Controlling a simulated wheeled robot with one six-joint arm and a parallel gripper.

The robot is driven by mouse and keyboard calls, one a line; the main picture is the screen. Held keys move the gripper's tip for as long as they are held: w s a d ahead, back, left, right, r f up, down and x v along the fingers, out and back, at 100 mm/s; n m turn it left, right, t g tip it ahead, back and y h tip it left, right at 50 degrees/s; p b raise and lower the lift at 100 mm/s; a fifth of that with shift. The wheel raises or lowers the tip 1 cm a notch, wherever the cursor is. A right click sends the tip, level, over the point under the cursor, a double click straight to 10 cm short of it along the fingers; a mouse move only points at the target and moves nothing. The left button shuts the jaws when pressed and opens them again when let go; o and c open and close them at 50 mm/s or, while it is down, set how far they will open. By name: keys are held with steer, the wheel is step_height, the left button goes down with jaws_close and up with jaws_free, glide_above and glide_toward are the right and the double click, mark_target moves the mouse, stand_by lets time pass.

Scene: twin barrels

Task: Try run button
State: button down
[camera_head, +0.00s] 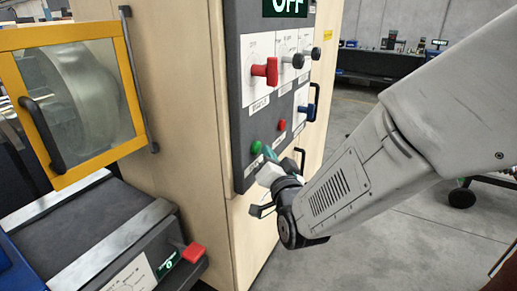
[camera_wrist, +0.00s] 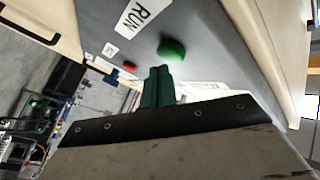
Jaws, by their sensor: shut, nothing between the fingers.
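The green button (camera_head: 256,147) sits low on a dark grey control panel (camera_head: 236,110). In the wrist view the green button (camera_wrist: 171,50) is a round dome, with a RUN label (camera_wrist: 147,17) on the panel near it. My gripper (camera_head: 269,153) is shut and empty, its tips just right of the green button in the head view. In the wrist view my gripper's green fingertips (camera_wrist: 159,74) are just below the button. A small gap seems to show there; I cannot tell its depth.
A red button (camera_head: 281,125) sits right of the green one and also shows in the wrist view (camera_wrist: 130,65). Above are a red knob (camera_head: 265,71), dark knobs and an OFF display (camera_head: 289,8). A yellow-framed door (camera_head: 70,39) stands at left. Open floor lies right.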

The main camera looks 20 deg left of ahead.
steer(key=shift+a, duration=0.6)
stand_by(0.7)
steer(key=shift+d, duration=0.9)
steer(key=d, duration=0.5)
steer(key=shift+s, duration=0.2)
steer(key=shift+f, duration=0.1)
stand_by(0.7)
